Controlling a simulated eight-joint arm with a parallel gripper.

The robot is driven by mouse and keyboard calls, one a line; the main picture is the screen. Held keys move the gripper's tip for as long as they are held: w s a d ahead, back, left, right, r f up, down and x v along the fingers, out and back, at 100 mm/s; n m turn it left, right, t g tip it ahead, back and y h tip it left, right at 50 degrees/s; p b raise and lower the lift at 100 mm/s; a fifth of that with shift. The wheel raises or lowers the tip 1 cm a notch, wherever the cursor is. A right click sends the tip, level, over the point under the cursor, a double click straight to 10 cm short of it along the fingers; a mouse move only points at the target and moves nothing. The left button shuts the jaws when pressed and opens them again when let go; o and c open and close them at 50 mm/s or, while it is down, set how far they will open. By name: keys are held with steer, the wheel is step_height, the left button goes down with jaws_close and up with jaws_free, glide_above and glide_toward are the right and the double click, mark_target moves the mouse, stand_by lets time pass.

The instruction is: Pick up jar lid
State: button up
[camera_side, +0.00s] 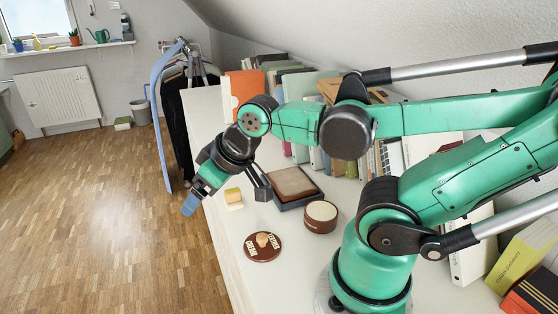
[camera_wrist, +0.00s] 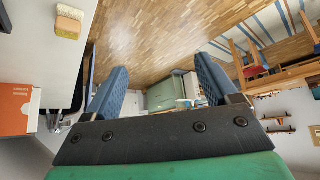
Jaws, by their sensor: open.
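The lid does not show in the wrist view. My gripper (camera_side: 191,204) is up and to the left of the lid, apart from it, at the worktop's left edge with floor behind it. In the wrist view my gripper (camera_wrist: 161,64) has its two blue fingers spread wide with nothing between them.
A yellow sponge (camera_side: 233,198) lies near the worktop edge and shows in the wrist view (camera_wrist: 70,24). A dark tray (camera_side: 292,187) sits behind the jar. Books (camera_side: 310,160) line the wall side. The worktop (camera_side: 225,250) left of the lid is clear.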

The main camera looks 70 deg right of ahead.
steer(key=shift+c, duration=1.2)
steer(key=n+g, duration=0.5)
steer(key=g, duration=0.2)
glide_above(262, 236)
step_height(262, 236, down, 7)
steer(key=shift+f, duration=2.7)
jaws_close()
